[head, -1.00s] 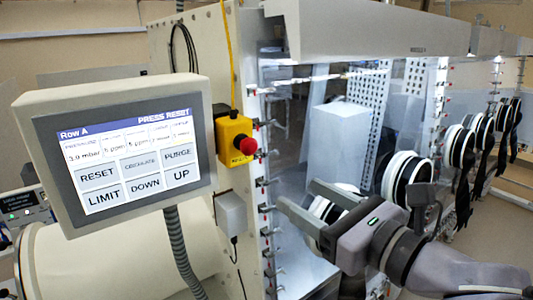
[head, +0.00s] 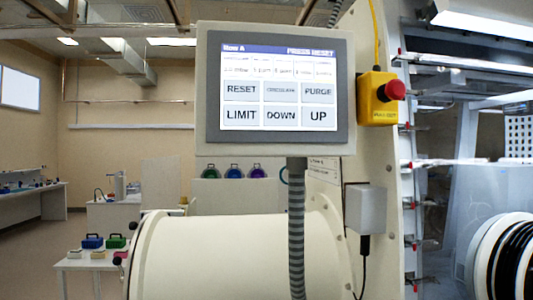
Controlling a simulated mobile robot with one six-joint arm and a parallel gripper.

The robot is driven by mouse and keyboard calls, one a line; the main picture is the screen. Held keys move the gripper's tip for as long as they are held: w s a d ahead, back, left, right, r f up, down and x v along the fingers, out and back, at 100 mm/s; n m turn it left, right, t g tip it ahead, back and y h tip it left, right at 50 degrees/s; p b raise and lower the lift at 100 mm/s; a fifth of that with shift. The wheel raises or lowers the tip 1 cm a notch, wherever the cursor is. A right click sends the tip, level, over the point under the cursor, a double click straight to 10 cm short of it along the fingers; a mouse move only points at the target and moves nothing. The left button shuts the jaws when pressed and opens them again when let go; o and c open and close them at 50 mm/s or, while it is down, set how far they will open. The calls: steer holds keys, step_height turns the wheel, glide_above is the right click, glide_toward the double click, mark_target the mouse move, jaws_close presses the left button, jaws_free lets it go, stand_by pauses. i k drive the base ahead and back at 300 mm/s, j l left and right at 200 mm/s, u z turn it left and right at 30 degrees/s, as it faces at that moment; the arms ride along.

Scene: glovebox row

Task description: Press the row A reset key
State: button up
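The Row A control panel (head: 203,110) stands near the middle of the head view, facing me on a grey flexible conduit. Its screen carries a blue top bar reading "Row A" and "PRESS RESET". The RESET key (head: 241,90) is at the upper left of the key grid, above LIMIT and left of the CIRCULATE key. My gripper is not in the head view now, so its state and distance from the key are hidden.
A yellow box with a red emergency button (head: 394,91) sits just right of the panel. A cream cylinder (head: 220,255) lies below it. Glovebox glass and a glove port (head: 505,260) are at right. Benches (head: 75,262) stand at left, with open floor beside them.

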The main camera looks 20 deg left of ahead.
mark_target(234, 90)
steer(key=u, duration=1.25)
